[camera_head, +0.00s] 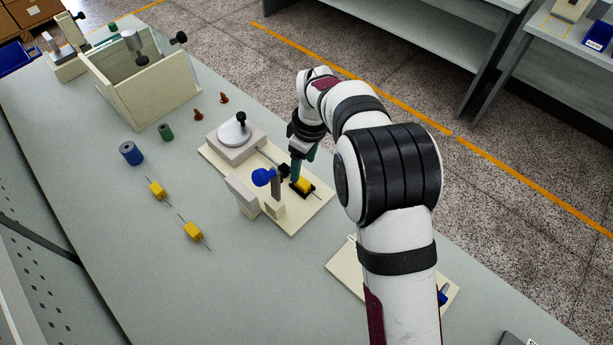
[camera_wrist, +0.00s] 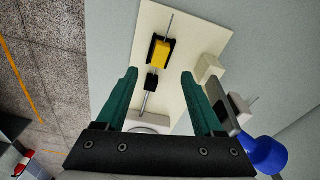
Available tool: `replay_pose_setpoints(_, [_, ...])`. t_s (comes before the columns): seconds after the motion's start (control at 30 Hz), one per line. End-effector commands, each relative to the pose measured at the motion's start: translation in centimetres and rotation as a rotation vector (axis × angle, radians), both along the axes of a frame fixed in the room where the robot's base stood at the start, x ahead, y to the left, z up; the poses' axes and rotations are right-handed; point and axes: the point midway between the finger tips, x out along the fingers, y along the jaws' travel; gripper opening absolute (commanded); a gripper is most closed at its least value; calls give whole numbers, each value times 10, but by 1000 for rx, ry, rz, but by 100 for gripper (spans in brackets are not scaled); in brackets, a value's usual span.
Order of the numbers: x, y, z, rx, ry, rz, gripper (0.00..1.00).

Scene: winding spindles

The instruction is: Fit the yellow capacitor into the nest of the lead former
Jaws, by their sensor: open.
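A yellow capacitor (camera_head: 304,185) with thin wire leads sits in the black nest (camera_head: 294,188) of the lead former, whose cream base plate (camera_head: 291,222) lies on the table. In the wrist view the capacitor (camera_wrist: 161,54) lies along the nest (camera_wrist: 153,45), its body between dark walls; I cannot tell whether it is fully seated. My gripper (camera_head: 304,160) is just behind the nest in the head view. In the wrist view its teal fingers (camera_wrist: 159,76) are spread apart with nothing between them, and the capacitor lies beyond the fingertips. Two more yellow capacitors (camera_head: 157,190) (camera_head: 194,231) lie on the table to the left.
A blue knob (camera_head: 263,177) and upright blocks (camera_head: 242,197) stand beside the nest. Blue (camera_head: 131,153) and green (camera_head: 166,132) cylinders, small red-brown parts (camera_head: 198,114) and an open cream box (camera_head: 150,93) lie farther left.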

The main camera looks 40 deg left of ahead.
Motion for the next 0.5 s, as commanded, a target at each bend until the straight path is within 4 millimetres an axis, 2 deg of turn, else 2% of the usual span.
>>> replay_pose_setpoints(0.13, [0,1,-19,-1,0,-2,69])
replay_pose_setpoints(0.3, [-1,1,-54,-2,1,-2,69])
replay_pose_setpoints(0.4, [-1,3,-63,0,0,-3,69])
replay_pose_setpoints(0.5, [-1,3,-65,1,0,-4,69])
